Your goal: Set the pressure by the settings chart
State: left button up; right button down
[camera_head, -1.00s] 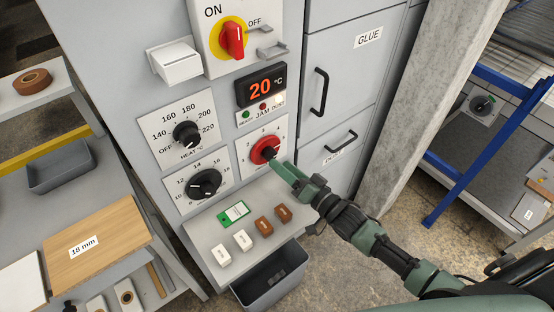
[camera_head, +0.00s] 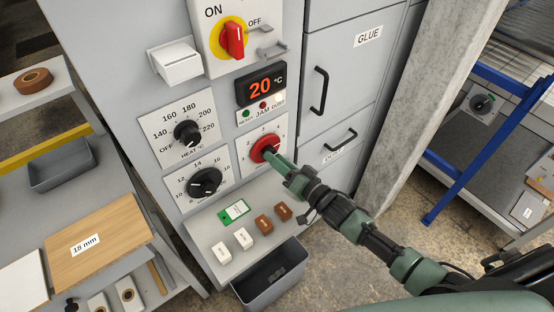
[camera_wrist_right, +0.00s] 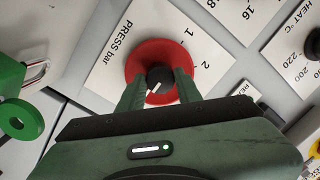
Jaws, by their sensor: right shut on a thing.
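The red pressure knob (camera_head: 258,151) sits on a white dial plate on the machine front. In the right wrist view the plate reads "PRESS bar". There the knob is a red disc (camera_wrist_right: 150,53) with a dark centre and a white pointer line. My right gripper (camera_head: 275,157) reaches it from the lower right. Its two fingers (camera_wrist_right: 159,88) are shut on the dark centre of the knob. The pointer's exact reading is hard to tell. No settings chart can be made out. My left gripper is not in view.
A heat knob (camera_head: 187,134) and another black knob (camera_head: 205,183) are to the left. A shelf below bears a green-edged card (camera_head: 234,212) and white and brown blocks. A grey bin (camera_head: 270,284) is underneath.

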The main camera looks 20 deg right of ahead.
jog(key=shift+n, duration=0.4)
jog(key=shift+d+n+h+p, duration=0.15)
jog(key=shift+n+h, duration=0.3)
jog(key=shift+n, duration=3.5)
jog(key=shift+a+n+h+p, duration=0.15)
jog(key=shift+n+h, duration=0.3)
jog(key=shift+n, duration=3.5)
jog(key=shift+d, duration=0.1)
jog(key=c, duration=1)
grip_release()
jog(key=shift+r, duration=0.1)
jog(key=shift+o, duration=0.2)
